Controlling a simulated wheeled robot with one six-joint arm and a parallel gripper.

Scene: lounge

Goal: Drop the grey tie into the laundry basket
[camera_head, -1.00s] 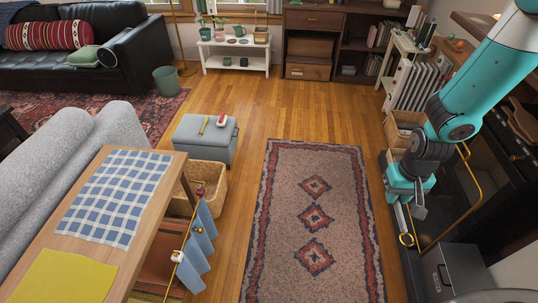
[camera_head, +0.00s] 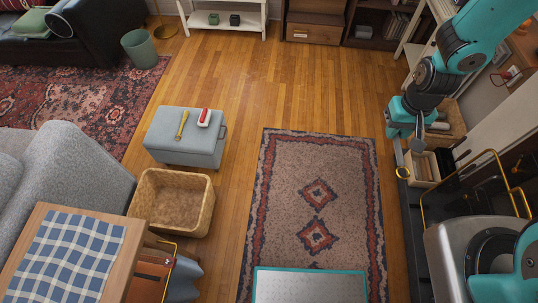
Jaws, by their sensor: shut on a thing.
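My gripper (camera_head: 408,142) is at the right, beyond the right edge of the patterned rug and above the dark hearth strip. It is shut on a thin grey thing (camera_head: 399,157) with a small round end that hangs below the jaws. I take this for the grey tie, but it is too small to make out its shape. The laundry basket (camera_head: 201,215), a woven tan box with an open top, stands on the wood floor at left and looks empty. My gripper is far to the right of the basket.
A grey-blue ottoman (camera_head: 170,150) with a yellow tool and a red-and-white item stands behind the basket. A wooden table with a checked cloth (camera_head: 65,255) is front left. The patterned rug (camera_head: 290,185) is clear. A gold rail (camera_head: 450,200) and crates (camera_head: 422,165) are right.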

